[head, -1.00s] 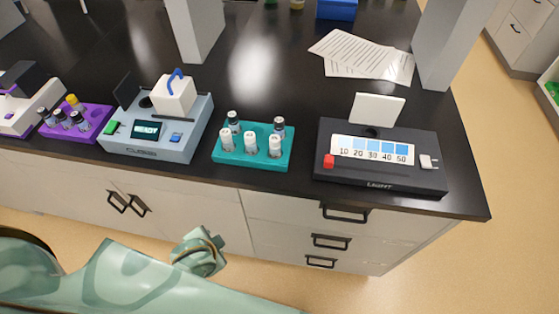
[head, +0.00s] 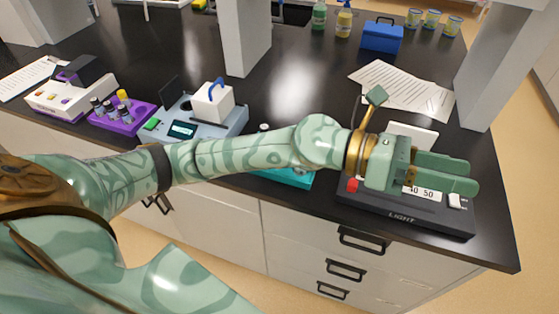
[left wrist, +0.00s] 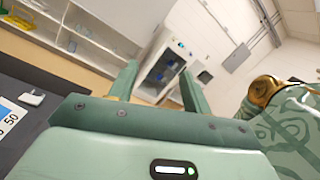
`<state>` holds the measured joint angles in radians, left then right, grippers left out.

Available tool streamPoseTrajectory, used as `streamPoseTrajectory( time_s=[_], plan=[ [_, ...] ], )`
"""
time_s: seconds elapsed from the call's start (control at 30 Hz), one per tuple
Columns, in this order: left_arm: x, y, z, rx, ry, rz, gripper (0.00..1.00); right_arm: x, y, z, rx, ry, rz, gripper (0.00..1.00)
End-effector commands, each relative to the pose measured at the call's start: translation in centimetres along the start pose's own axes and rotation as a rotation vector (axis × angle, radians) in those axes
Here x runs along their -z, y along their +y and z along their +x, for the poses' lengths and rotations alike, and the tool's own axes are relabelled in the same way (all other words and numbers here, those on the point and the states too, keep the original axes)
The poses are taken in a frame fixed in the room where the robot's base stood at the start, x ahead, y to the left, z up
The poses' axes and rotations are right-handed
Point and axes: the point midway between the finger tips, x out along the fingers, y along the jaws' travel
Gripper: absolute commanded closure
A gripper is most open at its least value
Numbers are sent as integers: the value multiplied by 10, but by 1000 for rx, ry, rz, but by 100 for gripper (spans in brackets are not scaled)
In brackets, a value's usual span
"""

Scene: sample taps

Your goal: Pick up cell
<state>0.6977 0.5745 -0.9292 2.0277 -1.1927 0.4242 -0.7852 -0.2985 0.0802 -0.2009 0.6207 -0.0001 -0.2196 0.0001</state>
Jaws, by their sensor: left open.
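My left gripper (head: 472,176) is open and empty above the right part of the dark light box (head: 440,215). Its spread fingers also show in the left wrist view (left wrist: 158,70), with nothing between them. A small white piece (head: 457,201) sits on the box just below the fingers; I cannot tell whether it is the cell. The teal rack (head: 292,178) is mostly hidden behind my left arm, with one white vial cap (head: 264,127) showing above it. My right gripper is not in view.
A grey device (head: 205,122) with a white block (head: 212,103) and a purple vial rack (head: 122,122) stand to the left. A white panel (head: 412,135) rises behind the box. Papers (head: 405,92) lie behind, near a grey pillar (head: 495,75). The bench edge is close.

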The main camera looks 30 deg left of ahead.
Motion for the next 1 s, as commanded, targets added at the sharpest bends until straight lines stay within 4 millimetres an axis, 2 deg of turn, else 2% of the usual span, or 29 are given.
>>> streamPoseTrajectory(
  time_s=[0.03, 0.07, 0.1, 0.17, 0.2, 0.27, 0.3, 0.4, 0.5, 0.6, 0.67, 1.0],
  plan=[
    [16, 5, -7, 40, 209, 162, 51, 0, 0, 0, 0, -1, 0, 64],
    [28, 11, -16, 62, 343, 246, 51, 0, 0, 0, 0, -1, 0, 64],
    [40, 23, -34, 79, 522, 348, 51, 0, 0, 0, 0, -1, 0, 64],
    [49, 48, -74, 78, 788, 467, 51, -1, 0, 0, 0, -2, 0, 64],
    [47, 64, -105, 63, 956, 520, 51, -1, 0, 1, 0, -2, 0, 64],
    [34, 86, -154, 22, 1182, 561, 51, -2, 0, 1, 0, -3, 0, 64],
    [22, 96, -185, -15, 1312, 566, 51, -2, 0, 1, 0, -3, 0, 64],
    [-12, 107, -250, -109, 1546, 528, 51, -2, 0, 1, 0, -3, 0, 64],
    [-35, 106, -288, -179, 1671, 473, 51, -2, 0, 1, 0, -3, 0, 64],
    [-43, 105, -306, -212, 1722, 437, 51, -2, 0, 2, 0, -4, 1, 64],
    [-37, 108, -310, -216, 1731, 430, 51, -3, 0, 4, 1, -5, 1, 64],
    [36, 139, -321, -211, 1729, 428, 51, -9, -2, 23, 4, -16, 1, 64]
  ],
)
